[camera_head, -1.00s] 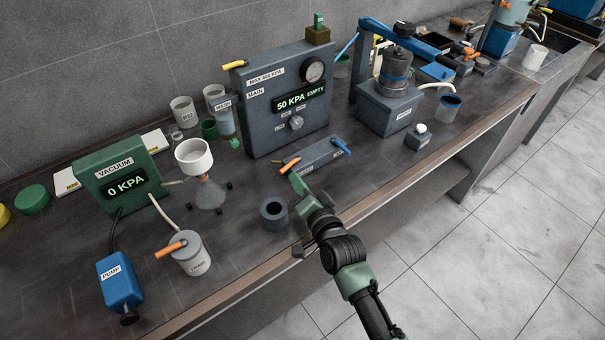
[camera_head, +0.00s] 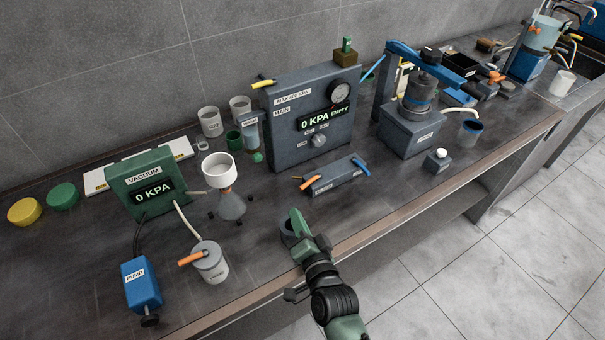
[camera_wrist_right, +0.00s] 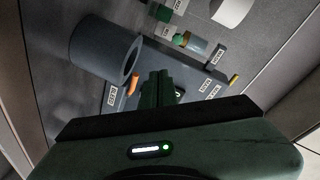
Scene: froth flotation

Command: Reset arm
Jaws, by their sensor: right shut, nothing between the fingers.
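My right gripper (camera_head: 295,213) is shut and empty above the front part of the bench. It also shows in the right wrist view (camera_wrist_right: 160,85). In the wrist view that cylinder (camera_wrist_right: 100,48) is to the left of the fingers. A grey valve block (camera_head: 338,177) with an orange handle (camera_head: 310,183) and a blue handle (camera_head: 361,166) lies beyond the gripper, apart from it. My left gripper is not in view.
The grey main panel (camera_head: 290,152) reads 0 KPA EMPTY. A green vacuum box (camera_head: 130,180), white funnel on a flask (camera_head: 219,167), lidded grey pot (camera_head: 213,268) and blue pump (camera_head: 141,283) stand left. A grey machine (camera_head: 410,138) stands right. The bench edge (camera_head: 400,212) is near my arm.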

